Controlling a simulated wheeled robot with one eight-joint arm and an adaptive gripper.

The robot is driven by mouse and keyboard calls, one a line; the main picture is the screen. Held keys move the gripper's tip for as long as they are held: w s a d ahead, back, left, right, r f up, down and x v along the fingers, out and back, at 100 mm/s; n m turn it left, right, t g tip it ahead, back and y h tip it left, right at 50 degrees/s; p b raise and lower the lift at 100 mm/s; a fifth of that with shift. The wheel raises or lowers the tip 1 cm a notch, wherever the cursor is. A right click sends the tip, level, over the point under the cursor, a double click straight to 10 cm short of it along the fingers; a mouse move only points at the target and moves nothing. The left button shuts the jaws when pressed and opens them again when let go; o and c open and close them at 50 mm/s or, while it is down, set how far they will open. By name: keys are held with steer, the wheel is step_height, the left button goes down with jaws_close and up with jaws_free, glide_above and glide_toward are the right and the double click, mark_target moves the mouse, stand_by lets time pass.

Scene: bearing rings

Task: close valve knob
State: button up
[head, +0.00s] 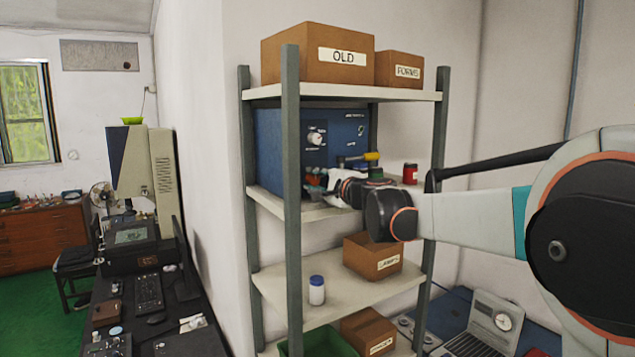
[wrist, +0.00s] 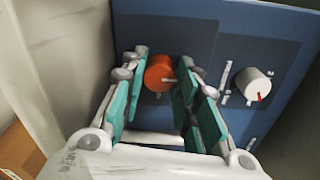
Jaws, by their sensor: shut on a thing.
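The orange knob (wrist: 157,71), with a white pointer mark, sits on the front of the blue panel box (wrist: 185,30). In the wrist view my gripper (wrist: 162,82) has its teal-padded fingers on either side of this knob and is shut on it. In the head view the blue box (head: 275,150) stands on the upper shelf, and my gripper (head: 324,182) reaches to its lower front. The orange knob is not clear there. A white knob (wrist: 253,84) with a red pointer is on the panel to the right, apart from the fingers.
The shelf unit's grey post (head: 291,200) stands close to the left of my gripper. A red can (head: 410,174) and a yellow-handled tool (head: 370,156) are near my wrist. Boxes sit above (head: 300,65) and below (head: 365,262). A white bottle (head: 317,290) stands on the lower shelf.

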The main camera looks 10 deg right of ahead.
steer(key=o, duration=1.1)
steer(key=shift+a, duration=0.1)
steer(key=shift+c, duration=0.2)
steer(key=v, duration=1.2)
steer(key=shift+s, duration=0.1)
